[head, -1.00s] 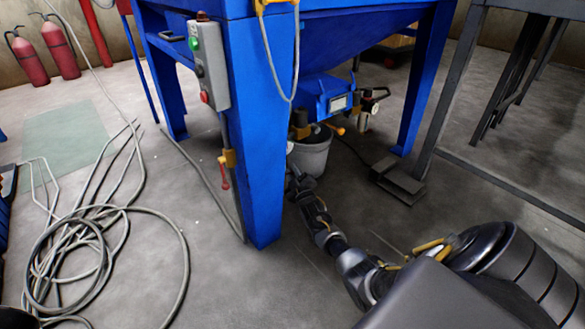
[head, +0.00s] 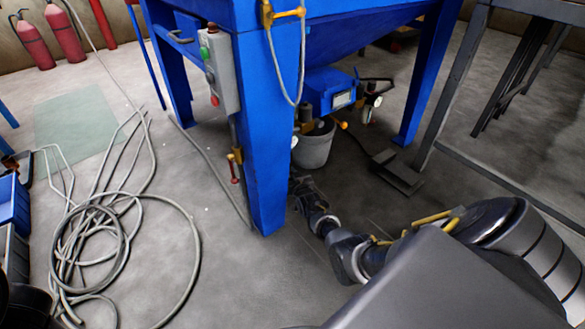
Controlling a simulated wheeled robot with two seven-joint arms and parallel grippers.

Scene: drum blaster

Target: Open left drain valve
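The blue blaster cabinet (head: 262,120) stands on legs in the middle. A small valve with a yellow body and a red handle (head: 234,170) is low on the left of its front leg. I cannot tell which of these fittings is the left drain valve. My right arm reaches in from the lower right. Its dark gripper end (head: 299,186) is low, beside the front leg and in front of the bucket; its fingers are unclear. My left gripper is not in view.
A looped grey hose (head: 115,240) lies on the floor at left. A control box (head: 221,70) is on the front leg. A foot pedal (head: 396,172) lies right of the bucket. A dark metal table frame (head: 450,90) stands at right. Blue bins (head: 14,200) are at the left edge.

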